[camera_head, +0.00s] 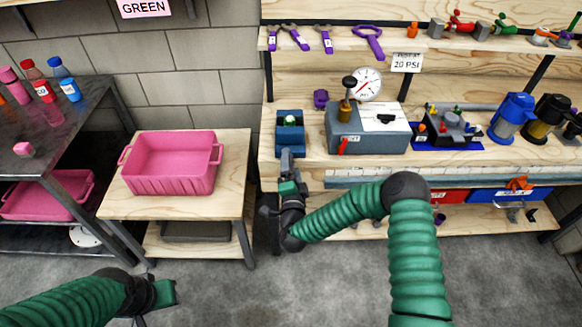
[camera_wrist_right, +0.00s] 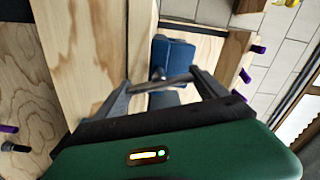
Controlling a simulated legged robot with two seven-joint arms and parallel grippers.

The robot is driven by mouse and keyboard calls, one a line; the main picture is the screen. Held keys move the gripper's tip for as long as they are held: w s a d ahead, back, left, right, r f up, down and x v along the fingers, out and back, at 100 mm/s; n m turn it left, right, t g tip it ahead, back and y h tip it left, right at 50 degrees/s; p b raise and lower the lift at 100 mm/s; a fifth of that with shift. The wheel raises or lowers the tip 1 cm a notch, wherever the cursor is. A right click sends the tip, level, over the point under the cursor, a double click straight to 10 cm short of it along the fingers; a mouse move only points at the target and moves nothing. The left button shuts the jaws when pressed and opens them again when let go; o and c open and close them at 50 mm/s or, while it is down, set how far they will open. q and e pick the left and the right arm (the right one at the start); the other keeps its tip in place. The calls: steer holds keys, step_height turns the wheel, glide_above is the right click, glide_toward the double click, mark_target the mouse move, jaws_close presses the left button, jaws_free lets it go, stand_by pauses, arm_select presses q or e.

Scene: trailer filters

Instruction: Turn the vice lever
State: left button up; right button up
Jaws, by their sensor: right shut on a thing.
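The blue vice (camera_head: 290,140) stands at the left front of the wooden workbench, with a small green and white thing in its top. In the right wrist view the vice (camera_wrist_right: 174,58) is beyond my fingers. Its grey lever bar (camera_wrist_right: 163,83) lies across between the fingertips. My right gripper (camera_head: 287,157) is at the front of the vice and shut on the lever; in the head view it hides the lever. It also shows in the right wrist view (camera_wrist_right: 161,86). My left gripper (camera_head: 166,292) is low at the bottom left, over the floor, its fingers unclear.
A pink bin (camera_head: 172,165) sits on a low wooden table at the left. Grey floor in front is clear.

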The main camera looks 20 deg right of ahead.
steer(key=m, duration=0.3)
steer(key=shift+f+m+b, duration=0.3)
steer(key=shift+b, duration=0.05)
steer(key=shift+m, duration=1.5)
steer(key=shift+s+f+b, duration=0.1)
steer(key=shift+f+b, duration=0.05)
steer(key=shift+b, duration=0.15)
